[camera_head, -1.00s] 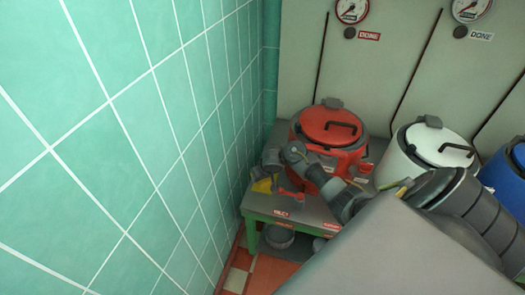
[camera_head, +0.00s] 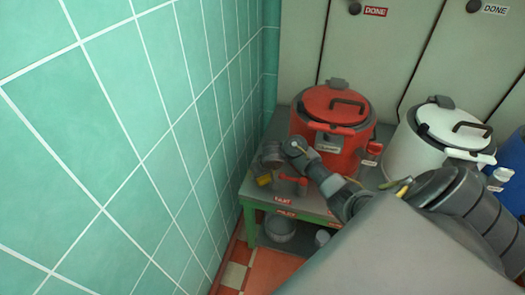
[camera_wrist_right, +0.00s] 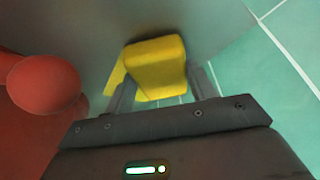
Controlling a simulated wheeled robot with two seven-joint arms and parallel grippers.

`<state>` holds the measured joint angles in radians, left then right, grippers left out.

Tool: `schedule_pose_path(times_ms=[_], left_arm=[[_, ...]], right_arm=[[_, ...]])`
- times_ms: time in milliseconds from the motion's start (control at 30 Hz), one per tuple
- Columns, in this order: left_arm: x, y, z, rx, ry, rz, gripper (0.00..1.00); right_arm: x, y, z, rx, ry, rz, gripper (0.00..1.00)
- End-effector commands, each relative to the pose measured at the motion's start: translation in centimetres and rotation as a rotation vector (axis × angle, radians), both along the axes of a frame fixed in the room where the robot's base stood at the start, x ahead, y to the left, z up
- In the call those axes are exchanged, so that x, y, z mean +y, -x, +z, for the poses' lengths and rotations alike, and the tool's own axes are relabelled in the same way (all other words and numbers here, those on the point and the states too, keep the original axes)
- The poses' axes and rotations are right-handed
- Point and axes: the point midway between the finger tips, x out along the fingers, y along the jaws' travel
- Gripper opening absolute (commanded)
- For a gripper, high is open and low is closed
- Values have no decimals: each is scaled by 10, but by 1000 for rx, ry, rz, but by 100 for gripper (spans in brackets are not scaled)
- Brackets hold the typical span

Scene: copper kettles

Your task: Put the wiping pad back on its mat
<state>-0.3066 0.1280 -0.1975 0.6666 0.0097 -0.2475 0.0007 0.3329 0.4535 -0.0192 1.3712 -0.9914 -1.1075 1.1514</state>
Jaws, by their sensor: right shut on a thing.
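The yellow wiping pad (camera_head: 264,181) is at the left end of the grey bench, beside the tiled wall. In the right wrist view the pad (camera_wrist_right: 158,68) sits between the two fingers of my right gripper (camera_wrist_right: 163,90), which is shut on it. In the head view my right gripper (camera_head: 270,160) reaches in from the right, past the front of the red kettle (camera_head: 328,125). A thin yellow strip (camera_wrist_right: 115,80) shows behind the pad's left side; I cannot tell whether it is the mat. No mat shows clearly. My left gripper is not in view.
A white kettle (camera_head: 425,150) is to the right. The tiled wall (camera_head: 120,150) bounds the left. A grey pot (camera_head: 280,229) stands under the bench.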

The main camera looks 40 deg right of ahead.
Motion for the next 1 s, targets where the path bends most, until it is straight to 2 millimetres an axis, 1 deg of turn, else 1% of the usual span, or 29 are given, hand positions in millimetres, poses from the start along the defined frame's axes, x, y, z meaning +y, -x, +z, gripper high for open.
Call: schedule_pose_path(times_ms=[100,267,300,433,467,567,767,867,967,1000], left_arm=[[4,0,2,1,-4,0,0],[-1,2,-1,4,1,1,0],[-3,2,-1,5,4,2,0],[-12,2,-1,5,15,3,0],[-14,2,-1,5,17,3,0],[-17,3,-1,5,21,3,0],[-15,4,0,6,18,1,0],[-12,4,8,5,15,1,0],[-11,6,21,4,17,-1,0],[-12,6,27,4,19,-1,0]], right_arm=[[0,0,2,-1,0,0,34],[0,0,-3,1,0,0,34],[0,0,-3,0,0,0,58],[0,0,-3,1,0,0,75],[0,0,-3,1,0,0,77],[0,0,-3,1,0,0,77],[0,0,0,0,0,0,77],[0,2,11,-1,-1,-1,77],[1,8,29,-2,-1,-1,77],[2,11,38,-2,-1,-1,77]])
